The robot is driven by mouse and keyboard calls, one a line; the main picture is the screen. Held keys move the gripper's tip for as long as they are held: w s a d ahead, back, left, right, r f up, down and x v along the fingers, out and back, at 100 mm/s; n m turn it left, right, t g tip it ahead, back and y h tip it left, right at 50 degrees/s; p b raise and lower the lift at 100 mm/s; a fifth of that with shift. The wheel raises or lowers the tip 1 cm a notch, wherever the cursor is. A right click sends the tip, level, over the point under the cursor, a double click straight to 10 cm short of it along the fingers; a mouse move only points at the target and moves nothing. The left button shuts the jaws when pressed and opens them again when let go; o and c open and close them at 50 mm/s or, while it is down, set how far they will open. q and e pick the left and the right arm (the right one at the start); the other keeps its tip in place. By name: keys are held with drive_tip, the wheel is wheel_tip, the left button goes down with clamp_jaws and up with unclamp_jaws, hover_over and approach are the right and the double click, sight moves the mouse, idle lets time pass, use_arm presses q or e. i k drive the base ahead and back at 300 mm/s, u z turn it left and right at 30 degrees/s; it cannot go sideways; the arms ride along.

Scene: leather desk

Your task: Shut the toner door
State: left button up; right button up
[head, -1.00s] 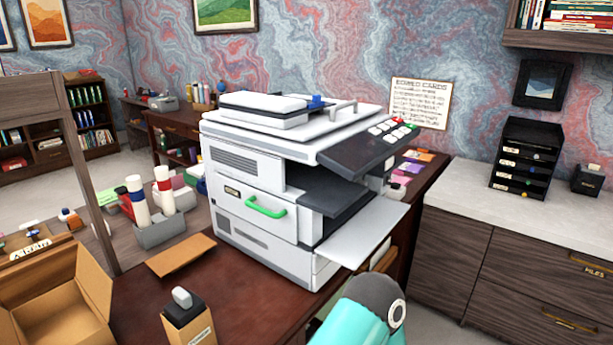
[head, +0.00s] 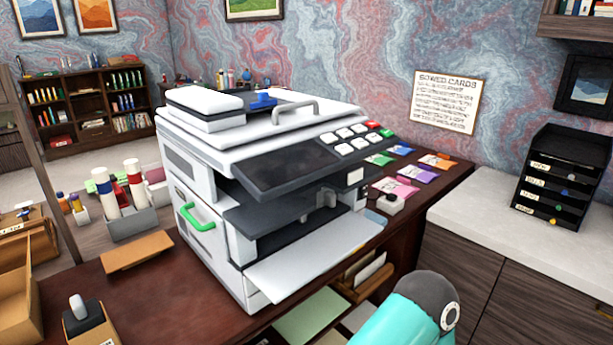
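A white copier (head: 205,150) stands on the dark wooden desk. The panel with the green handle (head: 197,217), which looks like the toner door, is on its left side, seen at a steep angle. It looks upright and close to the body; I cannot tell if it is fully shut. A pale tray (head: 315,262) sticks out at the front of the copier below a dark opening. A teal link of my arm shows at the bottom right. Neither of my grippers is in view.
A box with a grey knob (head: 85,318), a brown card (head: 136,251) and a holder with white bottles (head: 130,222) are left of the copier. Coloured packets (head: 395,190) lie to its right. A counter with a black letter rack (head: 560,175) stands at the right.

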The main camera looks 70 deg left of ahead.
sight(278, 276)
drive_tip(key=z, duration=0.1)
drive_tip(key=i, duration=1.4)
drive_tip(key=u, duration=2.25)
drive_tip(key=i, duration=0.1)
drive_tip(key=u, duration=1.05)
drive_tip(key=k, duration=0.45)
drive_tip(key=u, duration=0.5)
drive_tip(key=i, duration=0.95)
drive_tip(key=z, duration=0.45)
